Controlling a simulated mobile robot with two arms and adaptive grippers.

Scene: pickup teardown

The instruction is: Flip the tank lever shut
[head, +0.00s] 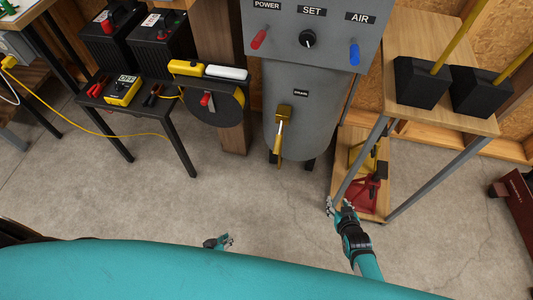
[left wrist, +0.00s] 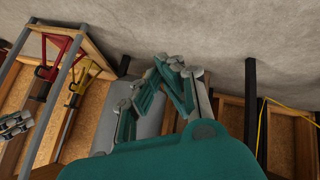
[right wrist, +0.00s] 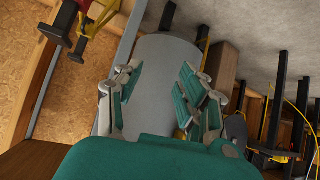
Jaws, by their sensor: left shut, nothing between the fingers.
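The tank (head: 290,85) is a tall grey cylinder below a control panel. Its brass drain lever (head: 279,140) hangs from a bracket under a DRAIN label, with the handle pointing down. My left gripper (head: 219,242) is low over the floor, in front and left of the tank, apart from the lever. Its fingers are together and empty in the left wrist view (left wrist: 176,82). My right gripper (head: 338,204) is right of the tank, near the wooden stand, touching no lever. In the right wrist view its fingers (right wrist: 158,88) are spread, with the tank (right wrist: 165,55) beyond.
The panel (head: 310,20) carries a red POWER lever, a SET knob and a blue AIR lever. A wooden stand (head: 440,105) with black blocks is at the right, red and yellow jacks on its lower shelf. A black table (head: 150,110) is left. The floor before the tank is clear.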

